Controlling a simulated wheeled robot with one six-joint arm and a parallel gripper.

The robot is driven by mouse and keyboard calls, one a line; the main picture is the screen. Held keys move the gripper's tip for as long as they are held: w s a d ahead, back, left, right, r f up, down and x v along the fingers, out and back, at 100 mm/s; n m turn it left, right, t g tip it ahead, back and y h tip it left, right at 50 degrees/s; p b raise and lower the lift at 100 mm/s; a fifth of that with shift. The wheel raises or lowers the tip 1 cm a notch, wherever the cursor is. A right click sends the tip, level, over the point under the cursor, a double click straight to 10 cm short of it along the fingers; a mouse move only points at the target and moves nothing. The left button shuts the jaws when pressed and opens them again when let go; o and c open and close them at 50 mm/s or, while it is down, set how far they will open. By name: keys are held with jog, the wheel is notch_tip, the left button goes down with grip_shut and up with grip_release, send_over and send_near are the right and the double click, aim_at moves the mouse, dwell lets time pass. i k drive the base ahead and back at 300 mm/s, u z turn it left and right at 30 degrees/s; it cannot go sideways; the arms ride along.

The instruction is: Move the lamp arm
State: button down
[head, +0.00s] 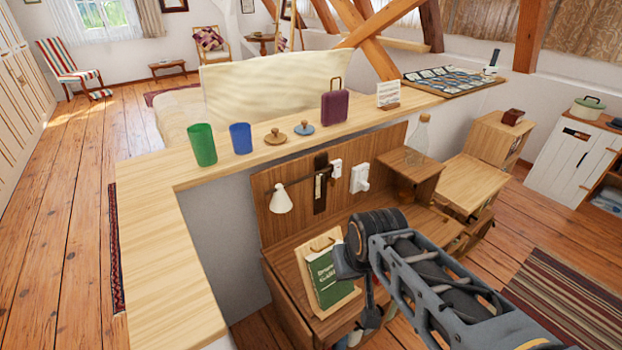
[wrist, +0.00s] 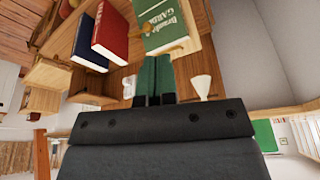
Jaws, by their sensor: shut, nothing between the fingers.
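The lamp has a cream cone shade (head: 281,199) on a thin dark lamp arm (head: 304,182), which reaches left from a dark mount (head: 320,186) on the wooden back panel. The shade also shows in the wrist view (wrist: 202,86), just right of my fingers. In the head view my gripper (head: 369,318) hangs low at the desk's front, right of the book stand and apart from the lamp. In the wrist view its two dark fingers are together and empty. The lamp arm itself is hard to make out in the wrist view.
A green book (head: 328,278) on a wooden stand stands below the lamp. Red (wrist: 112,30) and dark blue (wrist: 88,42) books show in the wrist view. White wall fittings (head: 360,178) sit right of the mount. A glass bottle (head: 417,138) stands on the small shelf.

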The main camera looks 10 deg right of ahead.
aim_at(330, 168)
jog(key=z, duration=0.05)
jog(key=k, duration=1)
jog(key=z, duration=1.1)
jog(key=i, duration=0.95)
jog(key=u, duration=1.9)
jog(key=i, duration=0.5)
